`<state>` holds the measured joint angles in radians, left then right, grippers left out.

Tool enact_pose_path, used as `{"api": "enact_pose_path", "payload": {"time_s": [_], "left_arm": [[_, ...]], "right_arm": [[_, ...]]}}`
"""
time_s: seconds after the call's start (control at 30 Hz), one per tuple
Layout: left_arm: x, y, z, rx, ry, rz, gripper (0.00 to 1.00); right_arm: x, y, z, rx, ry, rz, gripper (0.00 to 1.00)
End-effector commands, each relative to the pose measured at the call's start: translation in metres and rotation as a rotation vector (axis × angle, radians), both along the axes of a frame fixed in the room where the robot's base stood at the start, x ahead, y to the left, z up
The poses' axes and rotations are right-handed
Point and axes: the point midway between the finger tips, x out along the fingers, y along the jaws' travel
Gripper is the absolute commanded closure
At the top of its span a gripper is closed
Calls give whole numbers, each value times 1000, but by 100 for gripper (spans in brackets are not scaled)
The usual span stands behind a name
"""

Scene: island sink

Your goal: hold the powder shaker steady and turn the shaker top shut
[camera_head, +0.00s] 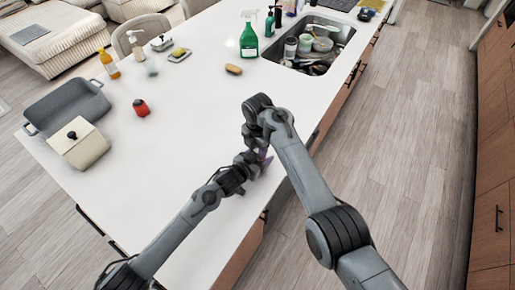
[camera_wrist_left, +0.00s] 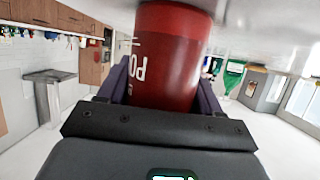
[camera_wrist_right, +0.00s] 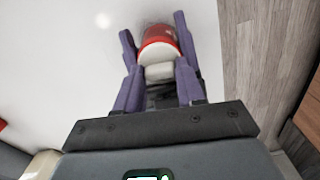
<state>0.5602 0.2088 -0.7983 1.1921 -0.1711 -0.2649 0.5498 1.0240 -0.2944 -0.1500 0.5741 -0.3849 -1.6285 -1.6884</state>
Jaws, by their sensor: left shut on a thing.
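The powder shaker (camera_wrist_left: 168,55), red with white lettering, stands between the purple fingers of my left gripper (camera_wrist_left: 165,85) in the left wrist view. My left gripper is shut on its body. In the right wrist view, the shaker's red body (camera_wrist_right: 158,33) and pale top (camera_wrist_right: 159,53) lie between the fingers of my right gripper (camera_wrist_right: 155,32). These fingers are spread on both sides of the top, and gaps show beside its pale part. In the head view, both grippers meet at the counter's near right edge, and the arms hide the shaker.
A green spray bottle (camera_head: 249,38) and a full sink (camera_head: 318,45) are at the back. The counter's middle (camera_head: 190,115) is clear.

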Motion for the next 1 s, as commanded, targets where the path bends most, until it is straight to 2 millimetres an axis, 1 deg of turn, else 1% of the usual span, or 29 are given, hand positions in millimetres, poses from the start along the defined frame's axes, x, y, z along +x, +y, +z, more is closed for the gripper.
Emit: {"api": "enact_pose_path", "payload": {"time_s": [0.03, 0.17, 0.27, 0.47, 0.73, 0.77, 0.9, 1.0], "left_arm": [[0, 0, -1, 0, 1, -1, 71], [0, 0, -1, 1, 1, 0, 71], [0, 0, -1, 1, 1, 0, 71], [0, 0, -1, 1, 1, 0, 71], [0, 0, -1, 1, 1, 0, 71], [0, 0, -1, 1, 1, 0, 71], [0, 0, -1, 1, 1, 0, 71], [0, 0, -1, 1, 1, 0, 71]], "right_arm": [[0, 0, 0, 0, 0, 0, 73], [0, 0, 0, 0, 0, 0, 93], [0, 0, 0, 0, 0, -17, 93], [0, 0, 0, 0, 0, -126, 93], [0, 0, 1, 0, 0, -134, 93], [0, 0, 1, 0, 0, -134, 58], [0, 0, 1, 0, 0, -134, 36], [0, 0, 0, 0, 0, -133, 36]]}}
